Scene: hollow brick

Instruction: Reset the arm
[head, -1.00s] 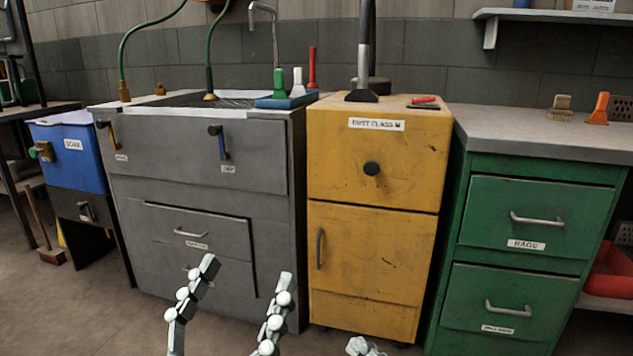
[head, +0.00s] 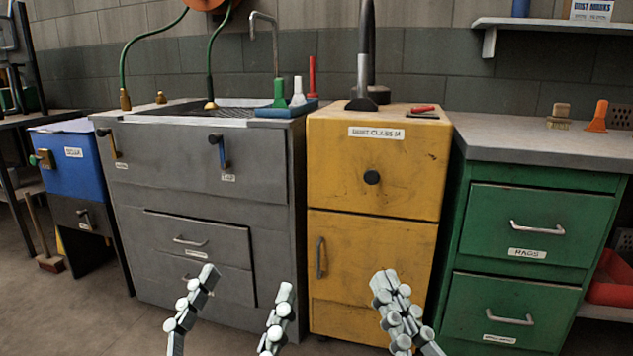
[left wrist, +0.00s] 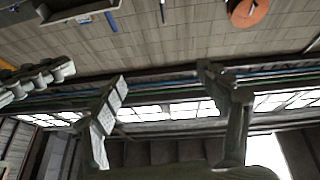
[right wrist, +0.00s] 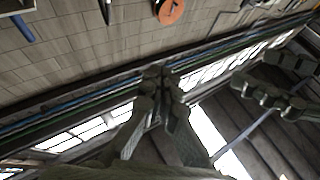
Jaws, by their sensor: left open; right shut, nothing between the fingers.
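My left gripper (head: 240,285) is at the bottom of the head view, in front of the grey sink cabinet. Its two fingers are wide apart with nothing between them; they also show spread in the left wrist view (left wrist: 165,95). My right gripper (head: 392,290) is to its right, in front of the lower yellow cabinet door. Its fingers are together and empty; the right wrist view (right wrist: 162,80) also shows the tips meeting. Both grippers point up and touch nothing that I can see.
A grey sink cabinet (head: 200,150), a yellow cabinet (head: 370,160) and a green drawer cabinet (head: 535,205) stand in a row. A blue bin (head: 72,165) is at the left. A wall shelf (head: 545,24) hangs at upper right. Open floor lies at lower left.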

